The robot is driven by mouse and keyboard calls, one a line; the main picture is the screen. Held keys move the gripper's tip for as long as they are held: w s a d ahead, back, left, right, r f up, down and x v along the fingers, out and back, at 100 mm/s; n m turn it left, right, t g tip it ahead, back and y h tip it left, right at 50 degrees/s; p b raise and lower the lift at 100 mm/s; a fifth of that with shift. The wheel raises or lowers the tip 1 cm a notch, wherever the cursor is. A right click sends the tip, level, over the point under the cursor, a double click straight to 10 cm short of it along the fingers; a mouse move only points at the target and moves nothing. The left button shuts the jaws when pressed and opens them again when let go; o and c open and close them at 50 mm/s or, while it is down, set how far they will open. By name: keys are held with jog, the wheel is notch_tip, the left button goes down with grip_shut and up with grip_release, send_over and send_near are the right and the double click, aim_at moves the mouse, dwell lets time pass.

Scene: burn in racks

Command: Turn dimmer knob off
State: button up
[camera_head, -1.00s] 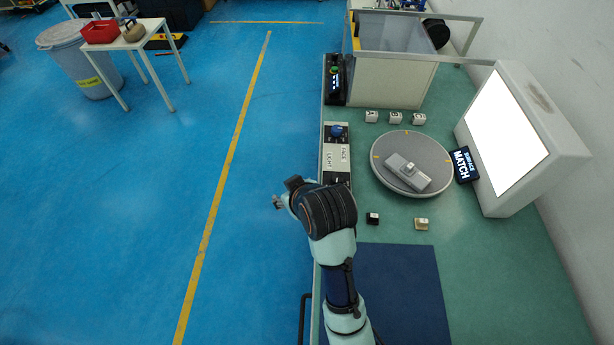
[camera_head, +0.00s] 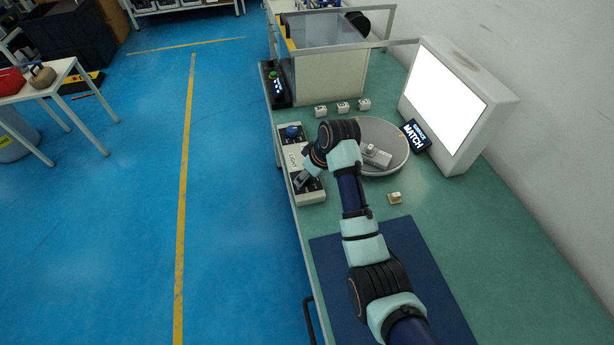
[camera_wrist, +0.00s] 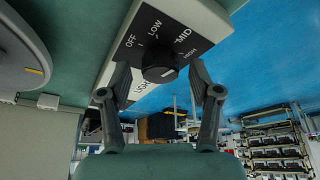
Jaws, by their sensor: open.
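The dimmer knob (camera_wrist: 159,63) is a round black knob on a black plate marked OFF, LOW, MID and HIGH in the wrist view. Its pointer setting is hard to make out. My gripper (camera_wrist: 160,77) is open, with one finger on each side of the knob and gaps showing between them. In the head view my gripper (camera_head: 304,181) is over the near end of the light control box (camera_head: 314,198) at the bench's left edge. The knob is hidden there by the gripper.
A blue knob (camera_head: 292,131) is at the box's far end. A round turntable (camera_head: 398,139) with a grey part is to the right, by a lit screen (camera_head: 444,103). Small white blocks (camera_head: 342,107) stand behind. A dark blue mat (camera_head: 440,270) lies nearer.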

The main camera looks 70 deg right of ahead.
jog(key=shift+f, duration=0.1)
jog(key=shift+w, duration=0.1)
jog(key=c, duration=1.1)
